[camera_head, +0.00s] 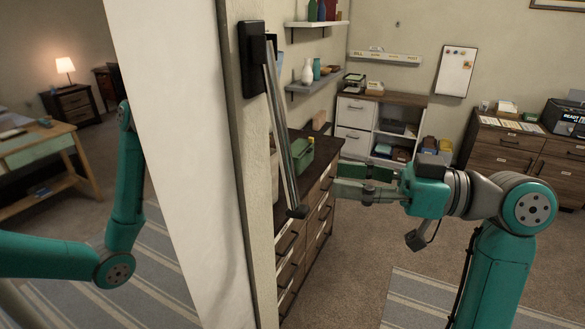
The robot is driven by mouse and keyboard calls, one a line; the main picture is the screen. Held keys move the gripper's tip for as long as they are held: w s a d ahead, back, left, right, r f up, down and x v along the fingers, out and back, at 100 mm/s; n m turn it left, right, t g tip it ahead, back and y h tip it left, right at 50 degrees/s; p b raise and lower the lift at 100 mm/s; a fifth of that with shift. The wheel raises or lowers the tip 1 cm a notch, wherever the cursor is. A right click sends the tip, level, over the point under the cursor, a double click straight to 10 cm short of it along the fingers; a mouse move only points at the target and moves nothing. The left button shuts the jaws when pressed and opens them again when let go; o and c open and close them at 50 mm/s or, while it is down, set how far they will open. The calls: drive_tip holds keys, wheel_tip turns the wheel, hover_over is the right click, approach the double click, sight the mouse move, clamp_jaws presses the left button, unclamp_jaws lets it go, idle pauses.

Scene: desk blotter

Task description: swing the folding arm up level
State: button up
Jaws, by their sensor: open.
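The folding arm (281,125) is a pale metal bar hinged at a black wall bracket (252,58) on the wall edge near the middle of the view. It hangs steeply down, slanting a little to the right, and ends in a dark tip (298,212). My gripper (338,183) is to the right of the bar's lower end, with its fingers pointing left. It is open and nothing shows between its fingers. A gap shows between the fingers and the bar in the picture; their difference in depth is hard to tell.
A dark-topped drawer cabinet (318,205) with a green box (302,155) stands behind the bar. Wall shelves (315,85) hang above it. A low shelf unit (385,125) and a wooden cabinet (505,150) stand farther back. Open carpet (350,265) lies below my gripper.

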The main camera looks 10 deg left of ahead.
sight(288, 171)
drive_tip(key=a, duration=0.3)
drive_tip(key=w+a, duration=0.1)
drive_tip(key=a, duration=0.5)
drive_tip(key=shift+w+a, duration=0.2)
drive_tip(key=shift+w, duration=0.05)
clamp_jaws()
